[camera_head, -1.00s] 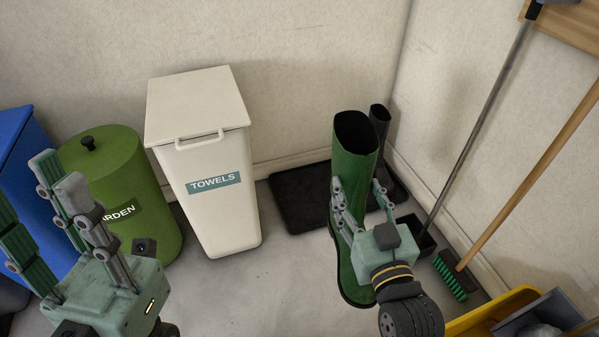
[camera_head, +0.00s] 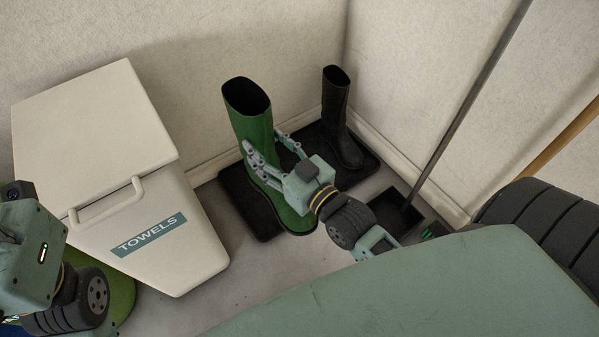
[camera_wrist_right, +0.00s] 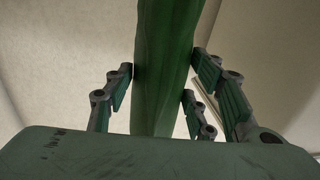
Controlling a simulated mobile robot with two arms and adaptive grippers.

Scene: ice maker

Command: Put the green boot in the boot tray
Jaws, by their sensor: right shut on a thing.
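The green boot (camera_head: 250,125) stands roughly upright, leaning slightly, in front of and over the black boot tray (camera_head: 240,200). My right gripper (camera_head: 266,147) is shut around its shaft, with fingers on both sides. The right wrist view shows the green shaft (camera_wrist_right: 165,70) between the fingers. The boot's foot overlaps the tray's front edge in the head view; I cannot tell whether the sole touches the tray. The body of my left gripper (camera_head: 30,250) is at the left edge, with its fingers out of sight.
The white towels bin (camera_head: 180,245) is to the left. A dark dustpan-like tray (camera_head: 393,210) and a long handle (camera_head: 465,100) are to the right. Walls close off the back.

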